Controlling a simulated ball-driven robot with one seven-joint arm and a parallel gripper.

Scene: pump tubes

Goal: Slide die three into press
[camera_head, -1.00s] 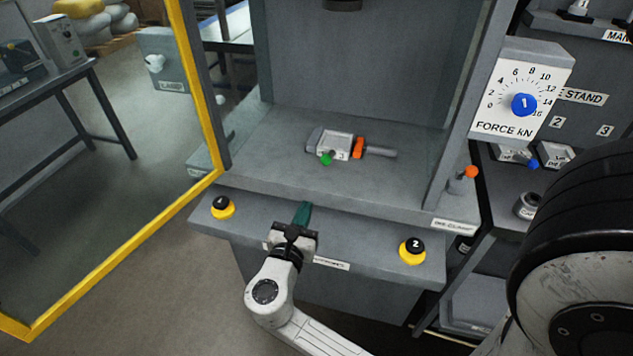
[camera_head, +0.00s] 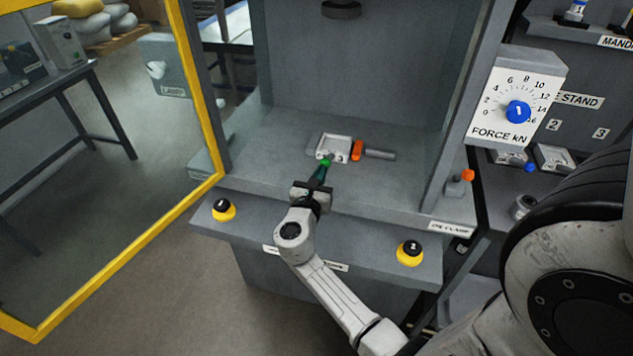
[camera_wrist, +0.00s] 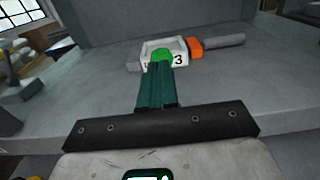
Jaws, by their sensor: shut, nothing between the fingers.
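Die three is a pale block (camera_head: 339,146) marked 3 with a green knob (camera_head: 325,160) on its front, lying on the grey press bed (camera_head: 280,165). It also shows in the wrist view (camera_wrist: 178,47), with the 3 visible right of the knob. My gripper (camera_head: 321,170) is shut and empty, its green fingers pointing at the die. In the wrist view the fingertips (camera_wrist: 161,64) overlap the green knob; I cannot tell whether they touch it. An orange block (camera_head: 358,150) with a grey rod (camera_head: 380,154) sits right of the die.
The press's yellow-framed door (camera_head: 190,80) stands open at left. Yellow-based buttons 1 (camera_head: 223,210) and 2 (camera_head: 410,253) sit on the front ledge. An orange-knobbed clamp lever (camera_head: 467,176) is at the right post. A force dial (camera_head: 518,110) and the die stand are at right.

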